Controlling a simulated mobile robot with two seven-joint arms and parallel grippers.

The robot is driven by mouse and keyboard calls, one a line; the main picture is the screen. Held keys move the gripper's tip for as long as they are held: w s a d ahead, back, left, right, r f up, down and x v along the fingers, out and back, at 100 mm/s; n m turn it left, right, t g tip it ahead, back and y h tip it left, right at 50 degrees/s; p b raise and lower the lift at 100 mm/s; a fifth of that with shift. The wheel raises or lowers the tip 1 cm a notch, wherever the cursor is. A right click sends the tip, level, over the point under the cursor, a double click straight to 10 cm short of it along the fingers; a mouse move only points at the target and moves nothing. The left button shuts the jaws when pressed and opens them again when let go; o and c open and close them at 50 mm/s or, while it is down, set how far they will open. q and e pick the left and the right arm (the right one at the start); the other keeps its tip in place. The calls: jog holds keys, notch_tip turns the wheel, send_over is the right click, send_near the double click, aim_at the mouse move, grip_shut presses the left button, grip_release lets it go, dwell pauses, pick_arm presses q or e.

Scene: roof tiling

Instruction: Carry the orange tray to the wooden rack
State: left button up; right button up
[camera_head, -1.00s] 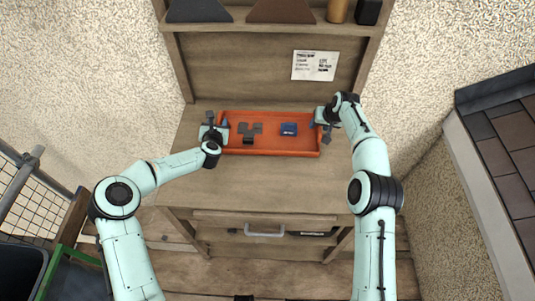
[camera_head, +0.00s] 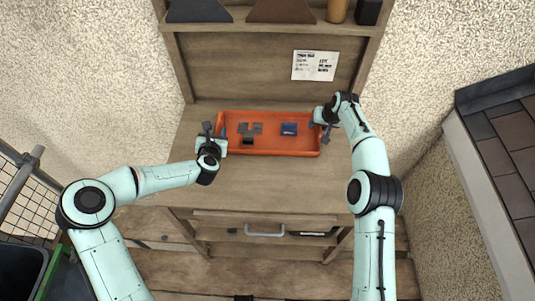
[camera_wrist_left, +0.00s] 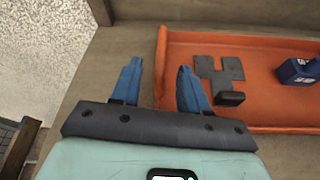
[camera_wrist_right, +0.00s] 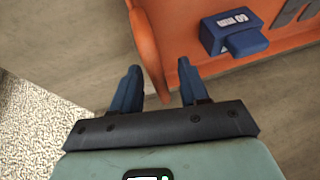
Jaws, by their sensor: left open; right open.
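The orange tray (camera_head: 270,152) lies on the wooden workbench, holding grey flat pieces (camera_head: 250,129) and a blue labelled block (camera_head: 289,129). My left gripper (camera_head: 220,133) is open at the tray's left end. In the left wrist view, its blue fingers (camera_wrist_left: 158,85) stand apart, with the tray's left wall (camera_wrist_left: 161,60) running in line with the gap between them. My right gripper (camera_head: 319,125) is open at the right end. In the right wrist view, its fingers (camera_wrist_right: 160,85) stand on either side of the tray's end wall (camera_wrist_right: 148,55). I cannot identify the wooden rack for certain.
The bench top (camera_head: 265,180) is clear in front of the tray. A shelf (camera_head: 270,27) with dark pieces and two upright containers is behind, above a pinned paper (camera_head: 315,65). Metal mesh (camera_head: 25,200) stands left, dark tiles (camera_head: 505,155) right.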

jog(key=shift+r, duration=0.2)
pick_arm(q)
jog(key=v, duration=0.4)
jog(key=shift+s+r, duration=0.1)
jog(key=shift+s, duration=0.3)
pick_arm(e)
jog(key=v, duration=1.1)
jog(key=shift+s+r, duration=0.25)
jog(key=shift+r, duration=0.05)
jog(key=shift+d, duration=0.1)
